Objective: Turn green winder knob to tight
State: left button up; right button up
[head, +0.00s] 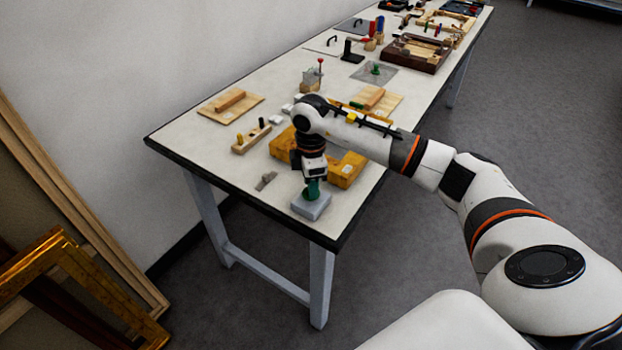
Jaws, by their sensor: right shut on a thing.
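The green winder knob (313,190) stands on a grey block (312,206) near the front corner of the long white table (215,158). My right gripper (312,180) points down over the knob and is shut on it. The fingers and the upper part of the knob are partly hidden by the gripper body. No marking for tight shows at this size. My left gripper is not in view.
Yellow-orange wooden pieces (346,170) lie right behind my right gripper. A small grey piece (265,181) lies left of the block. A wooden block with pegs (251,138) sits further left. The table's front edge is close to the grey block.

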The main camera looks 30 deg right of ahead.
jog(key=m, duration=0.1)
jog(key=m+p, duration=0.1)
jog(key=m, duration=0.1)
jog(key=shift+r+m+p, duration=0.25)
jog(key=shift+m+p, duration=0.1)
jog(key=shift+m, duration=0.05)
jog(key=m+p, duration=0.7)
jog(key=p, duration=0.6)
jog(key=shift+r, duration=0.15)
jog(key=shift+w+f+m+p, duration=0.1)
jog(key=shift+f+m+p, duration=0.3)
jog(key=shift+p, duration=0.75)
jog(key=shift+r, duration=0.1)
jog(key=o, duration=1)
